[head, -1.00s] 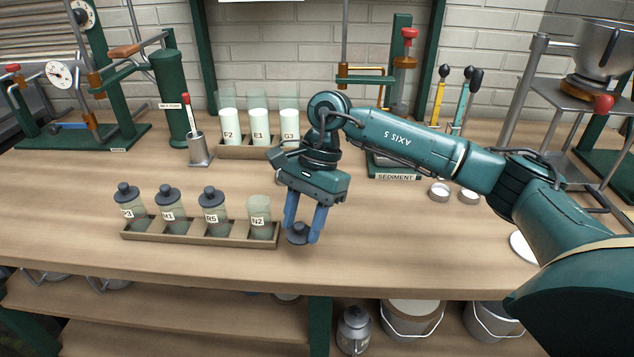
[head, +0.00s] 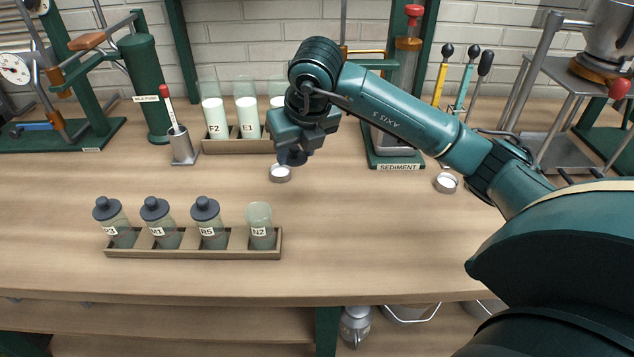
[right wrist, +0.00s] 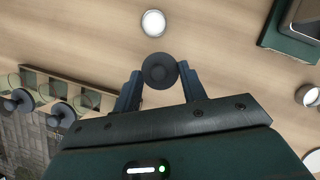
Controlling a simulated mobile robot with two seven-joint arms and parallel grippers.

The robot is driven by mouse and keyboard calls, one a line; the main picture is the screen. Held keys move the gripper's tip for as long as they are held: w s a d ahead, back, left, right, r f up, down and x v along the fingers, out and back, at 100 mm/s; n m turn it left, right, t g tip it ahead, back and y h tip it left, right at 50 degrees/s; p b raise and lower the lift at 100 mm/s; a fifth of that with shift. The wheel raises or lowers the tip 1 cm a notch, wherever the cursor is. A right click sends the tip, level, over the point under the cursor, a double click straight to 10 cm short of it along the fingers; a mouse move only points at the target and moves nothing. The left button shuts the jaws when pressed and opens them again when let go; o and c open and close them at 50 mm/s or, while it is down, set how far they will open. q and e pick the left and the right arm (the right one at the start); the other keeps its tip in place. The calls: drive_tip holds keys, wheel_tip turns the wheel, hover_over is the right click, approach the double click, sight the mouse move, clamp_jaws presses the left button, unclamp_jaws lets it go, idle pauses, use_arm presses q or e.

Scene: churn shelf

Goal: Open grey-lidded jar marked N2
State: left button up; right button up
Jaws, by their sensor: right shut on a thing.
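The jar marked N2 (head: 260,228) stands upright and lidless in the right-hand slot of the front wooden rack (head: 190,254). Its mouth is open. My right gripper (head: 292,157) is up and behind the rack, to the right of jar N2. In the right wrist view the right gripper (right wrist: 160,80) is shut on a round dark grey lid (right wrist: 160,70), held between its two blue fingers. In the head view the gripper body hides most of the fingers and lid. My left gripper is not in view.
Three grey-lidded jars (head: 206,225) share the front rack. A small shallow dish (head: 280,174) lies near the held lid; another (head: 446,183) is at right. White-filled tubes (head: 248,118) stand behind. The sediment stand (head: 395,163) is right of the gripper. The front right bench is clear.

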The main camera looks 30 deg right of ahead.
sight(297, 197)
wheel_tip(297, 197, down, 10)
drive_tip(key=shift+r, duration=0.2)
drive_tip(key=shift+f, duration=0.1)
drive_tip(key=o, duration=1.1)
